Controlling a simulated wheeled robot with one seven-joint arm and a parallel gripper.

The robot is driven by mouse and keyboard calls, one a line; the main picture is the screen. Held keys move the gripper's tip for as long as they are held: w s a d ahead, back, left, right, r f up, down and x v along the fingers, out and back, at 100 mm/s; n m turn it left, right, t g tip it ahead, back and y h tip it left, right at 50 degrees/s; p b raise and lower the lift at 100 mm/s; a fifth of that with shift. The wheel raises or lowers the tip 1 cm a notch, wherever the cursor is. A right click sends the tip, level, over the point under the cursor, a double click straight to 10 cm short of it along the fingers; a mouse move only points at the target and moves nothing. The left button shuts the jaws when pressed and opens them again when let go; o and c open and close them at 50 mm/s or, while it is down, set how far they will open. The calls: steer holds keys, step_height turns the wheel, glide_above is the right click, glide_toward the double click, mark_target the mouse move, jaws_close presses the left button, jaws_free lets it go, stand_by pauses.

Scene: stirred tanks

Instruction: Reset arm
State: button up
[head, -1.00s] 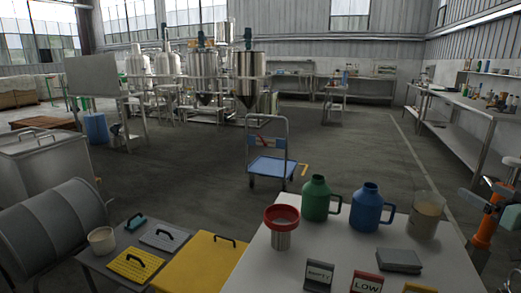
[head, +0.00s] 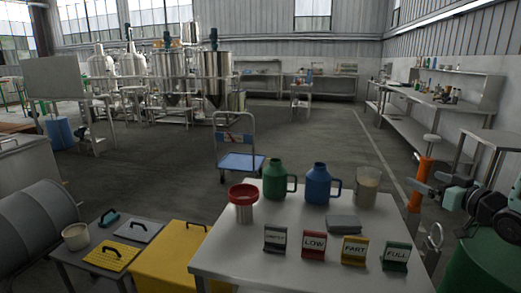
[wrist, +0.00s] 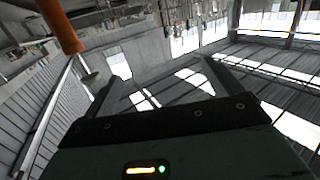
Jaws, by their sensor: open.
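My arm shows at the right edge of the head view, with teal and dark links (head: 455,196) beside an orange post. My gripper (wrist: 160,72) shows in the wrist view with its two dark fingers spread apart and nothing between them. The wrist camera looks up toward the roof beams and windows, tilted. In the head view I cannot make out the fingertips clearly.
A white table (head: 225,258) in front holds a red-rimmed cup (head: 243,205), green jug (head: 276,180), blue jug (head: 318,185), beaker (head: 367,187) and label stands (head: 313,245). The orange post (head: 422,172) stands close to my arm. Open floor lies beyond.

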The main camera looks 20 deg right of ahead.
steer(key=w+a+f+n+g+y+b, duration=0.1)
steer(key=w+a+f+g+b, duration=0.2)
steer(key=a, duration=0.6)
steer(key=w+a+f+n+g+b, duration=0.1)
steer(key=w+a+f+g, duration=0.15)
steer(key=w+a, duration=0.5)
steer(key=s+a+f+n+g+b, duration=0.1)
steer(key=s+a+f+g, duration=0.15)
steer(key=a, duration=0.55)
steer(key=s+a+f+n+g+b, duration=0.15)
steer(key=s+a, duration=0.25)
steer(key=a, duration=0.4)
steer(key=s+a+f+n+g+b, duration=0.1)
steer(key=s+a+g, duration=0.2)
steer(key=s+a, duration=0.35)
steer(key=s+a+f+n+g+b, duration=0.1)
steer(key=s+a+g, duration=0.15)
steer(key=s, duration=0.75)
steer(key=s+a+f+n+g+b, duration=0.1)
steer(key=s+a+f+g, duration=0.1)
steer(key=s+a, duration=0.55)
step_height(320, 180, up, 15)
steer(key=d+p, duration=0.2)
steer(key=p, duration=1.2)
steer(key=shift+s, duration=0.4)
steer(key=shift+f, duration=0.1)
